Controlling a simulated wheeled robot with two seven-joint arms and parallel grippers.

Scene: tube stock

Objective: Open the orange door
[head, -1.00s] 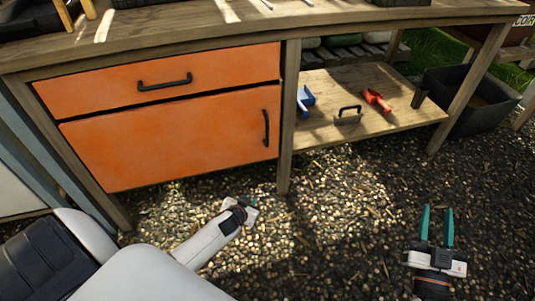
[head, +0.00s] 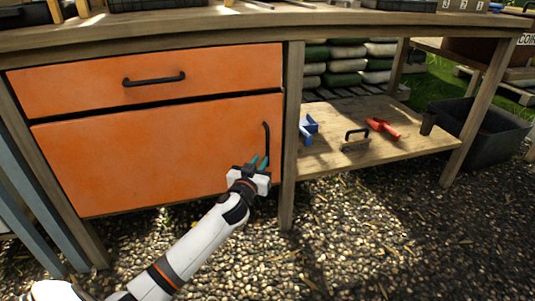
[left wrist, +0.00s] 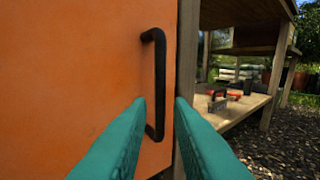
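The orange door (head: 150,155) is shut under an orange drawer, below the bench top. Its black vertical handle (head: 266,139) is near the door's right edge, and it also shows in the left wrist view (left wrist: 160,85). My left gripper (head: 260,162) is at the lower part of the handle, in front of the door. In the left wrist view its two teal fingers (left wrist: 160,105) are apart, with the lower handle showing between them, nearer the left finger. I cannot tell whether a finger touches it. My right gripper is out of view.
The drawer (head: 150,80) above has a horizontal black handle. A wooden post (head: 289,140) stands just right of the door. The lower shelf (head: 400,155) holds a blue item, a black-handled tool and a red scoop (head: 382,127). A dark bin (head: 480,130) stands right. Gravel in front is clear.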

